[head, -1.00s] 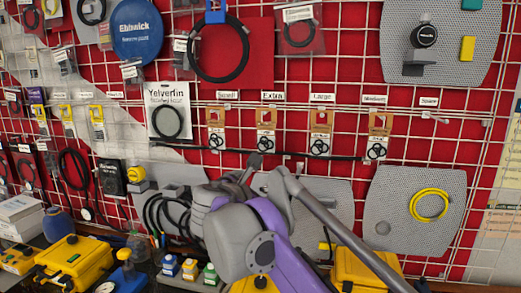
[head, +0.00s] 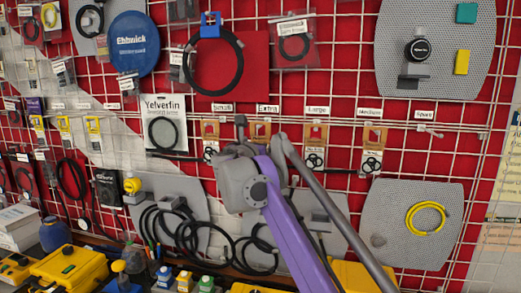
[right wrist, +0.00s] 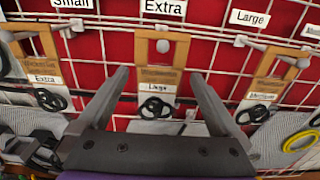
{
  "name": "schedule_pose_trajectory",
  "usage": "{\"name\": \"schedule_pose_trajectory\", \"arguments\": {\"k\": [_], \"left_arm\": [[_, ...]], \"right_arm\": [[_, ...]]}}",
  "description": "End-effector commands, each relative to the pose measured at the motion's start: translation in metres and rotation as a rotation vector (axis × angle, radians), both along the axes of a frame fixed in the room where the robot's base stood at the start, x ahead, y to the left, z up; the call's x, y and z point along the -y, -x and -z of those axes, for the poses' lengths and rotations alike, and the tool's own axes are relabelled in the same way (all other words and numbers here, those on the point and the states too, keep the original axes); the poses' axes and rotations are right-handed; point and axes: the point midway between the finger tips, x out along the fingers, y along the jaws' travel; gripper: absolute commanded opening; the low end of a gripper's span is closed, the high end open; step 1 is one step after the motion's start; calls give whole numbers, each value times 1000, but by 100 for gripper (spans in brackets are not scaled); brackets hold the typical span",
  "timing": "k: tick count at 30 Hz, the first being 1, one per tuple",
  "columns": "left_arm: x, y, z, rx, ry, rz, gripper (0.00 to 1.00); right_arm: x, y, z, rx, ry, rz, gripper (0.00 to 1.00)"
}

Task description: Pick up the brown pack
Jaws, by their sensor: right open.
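Several brown packs hang in a row on the wire grid. Each has a brown card top, a white label and black rings below. One brown pack (head: 261,131) hangs under the "Extra" sign in the head view. In the right wrist view this pack (right wrist: 160,77) is central, its own label reading "Large". My right gripper (right wrist: 158,72) is open and empty, its two fingers on either side of this pack's image; the exact gap to it cannot be told. In the head view my right gripper (head: 260,137) hides the pack's lower part. My left gripper is not in view.
Neighbouring brown packs hang close on the left (right wrist: 42,70) and right (right wrist: 268,85). A grey panel with a yellow coil (head: 427,217) is at right. Black hoses (head: 165,225) hang lower left, above a yellow case (head: 70,268) and small bottles.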

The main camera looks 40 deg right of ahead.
Motion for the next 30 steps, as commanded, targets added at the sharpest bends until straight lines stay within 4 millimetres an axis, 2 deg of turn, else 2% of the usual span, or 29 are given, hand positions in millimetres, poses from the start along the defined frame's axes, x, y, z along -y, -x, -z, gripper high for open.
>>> {"name": "schedule_pose_trajectory", "arguments": {"k": [4,12,25,30], "left_arm": [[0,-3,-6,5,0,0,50],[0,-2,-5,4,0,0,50],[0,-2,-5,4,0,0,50],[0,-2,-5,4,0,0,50]], "right_arm": [[13,-10,-2,2,0,1,100],[15,-12,-1,2,-1,-1,100],[15,-12,-1,2,-1,-1,23],[15,-12,-1,2,-1,-1,21]]}}
